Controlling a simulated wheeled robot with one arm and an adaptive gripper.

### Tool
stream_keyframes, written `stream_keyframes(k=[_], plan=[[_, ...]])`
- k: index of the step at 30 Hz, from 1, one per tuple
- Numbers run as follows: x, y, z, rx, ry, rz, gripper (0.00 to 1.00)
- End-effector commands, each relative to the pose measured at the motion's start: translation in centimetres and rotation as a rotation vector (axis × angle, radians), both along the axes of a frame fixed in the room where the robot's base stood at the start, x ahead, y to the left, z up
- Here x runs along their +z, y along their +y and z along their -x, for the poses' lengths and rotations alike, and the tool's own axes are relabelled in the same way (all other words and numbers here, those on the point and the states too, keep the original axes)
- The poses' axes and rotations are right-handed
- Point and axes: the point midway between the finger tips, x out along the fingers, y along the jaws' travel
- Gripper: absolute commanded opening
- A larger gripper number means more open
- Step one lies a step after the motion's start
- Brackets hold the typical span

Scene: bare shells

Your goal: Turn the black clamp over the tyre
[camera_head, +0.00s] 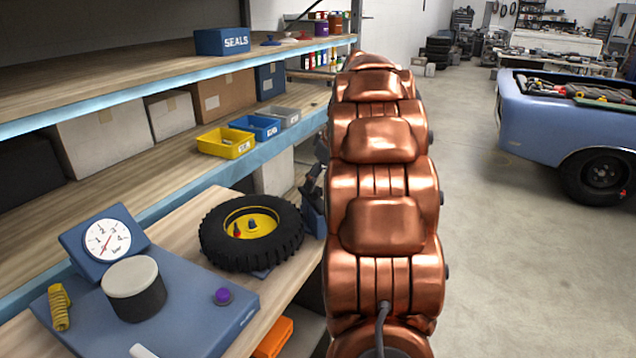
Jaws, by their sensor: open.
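The tyre (218,238) lies flat on the wooden bench at lower centre, a black knobbly ring around a yellow hub (265,219). A small red piece and a small dark piece stand inside the hub. A dark part, which looks like the black clamp (313,182), shows just right of the tyre above a blue upright piece (313,215). My copper arm covers much of this area, so I cannot tell the clamp's full shape or angle. It appears beside the tyre, not across it. My gripper is hidden behind my arm, and I see no fingertips.
A blue unit with a dial (107,239), a pale-topped black cylinder (132,289) and a purple knob (222,296) sits left of the tyre. Shelves with bins (226,143) rise behind. An orange bin (273,338) is below. Open floor lies right, before a blue truck (545,120).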

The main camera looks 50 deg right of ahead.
Motion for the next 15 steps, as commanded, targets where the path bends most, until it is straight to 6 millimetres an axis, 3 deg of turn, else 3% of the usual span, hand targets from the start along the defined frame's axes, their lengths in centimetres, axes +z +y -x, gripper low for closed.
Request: stream_keyframes(k=[6,15], plan=[[-1.8,0.1,-0.8,0.001,0.002,0.000,0.65],[-2.3,0.0,-0.9,0.001,0.000,0.000,0.65]])
